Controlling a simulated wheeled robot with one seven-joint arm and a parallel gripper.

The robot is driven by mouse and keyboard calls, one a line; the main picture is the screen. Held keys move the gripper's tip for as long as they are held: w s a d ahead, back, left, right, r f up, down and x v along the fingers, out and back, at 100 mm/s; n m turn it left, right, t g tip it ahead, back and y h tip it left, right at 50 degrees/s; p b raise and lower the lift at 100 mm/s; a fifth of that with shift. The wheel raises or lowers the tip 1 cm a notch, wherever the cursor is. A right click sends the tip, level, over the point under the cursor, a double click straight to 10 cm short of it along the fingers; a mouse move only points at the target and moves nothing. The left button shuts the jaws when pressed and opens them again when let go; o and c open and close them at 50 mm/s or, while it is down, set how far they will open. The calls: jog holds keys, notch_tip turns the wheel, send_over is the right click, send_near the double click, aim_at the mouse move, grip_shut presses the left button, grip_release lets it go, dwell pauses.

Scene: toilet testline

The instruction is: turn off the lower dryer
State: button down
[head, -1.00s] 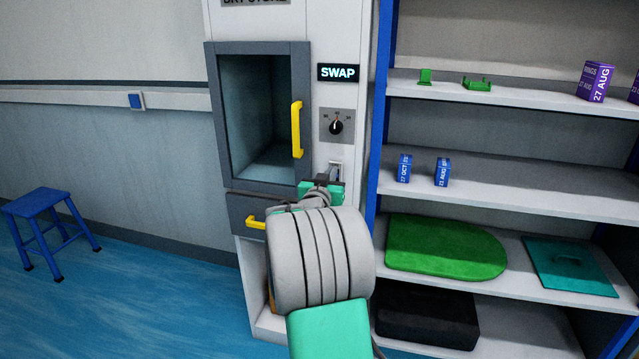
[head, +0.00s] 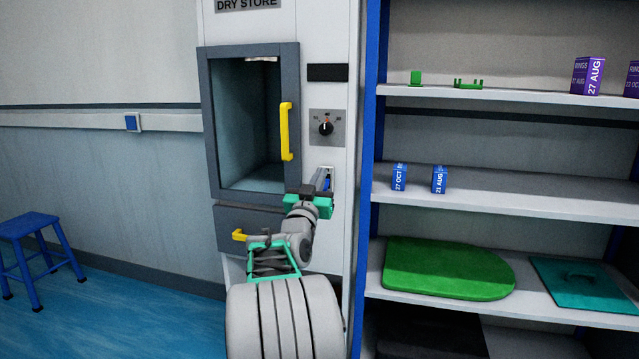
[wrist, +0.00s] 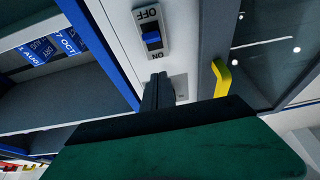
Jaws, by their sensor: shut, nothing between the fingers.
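The dryer (head: 340,230) is a white cabinet labelled "DRY STORE" with a grey-framed window door (head: 205,130). It is the only dryer that I can make out. Its switch (head: 328,176) is a small plate with a blue toggle, right of the door. In the wrist view, the switch plate (wrist: 141,18) carries OFF and ON labels, with the blue toggle (wrist: 152,38) between them; I cannot tell its exact setting. The display (head: 327,72) above is dark. My gripper (head: 322,180) is shut and empty just in front of the switch; its fingers show in the wrist view (wrist: 156,90).
A dial (head: 326,128) sits above the switch. Yellow handles are on the door (head: 286,130) and drawer (head: 239,235). Shelves (head: 470,205) with small boxes and a green board (head: 445,268) stand at right. A blue stool (head: 30,225) stands left on open floor.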

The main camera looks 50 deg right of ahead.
jog(key=s+a+f+b, duration=0.1)
jog(key=s+a+f, duration=0.1)
jog(key=a+f, duration=0.4)
jog(key=shift+s+a+f, duration=0.3)
jog(key=shift+a, duration=0.1)
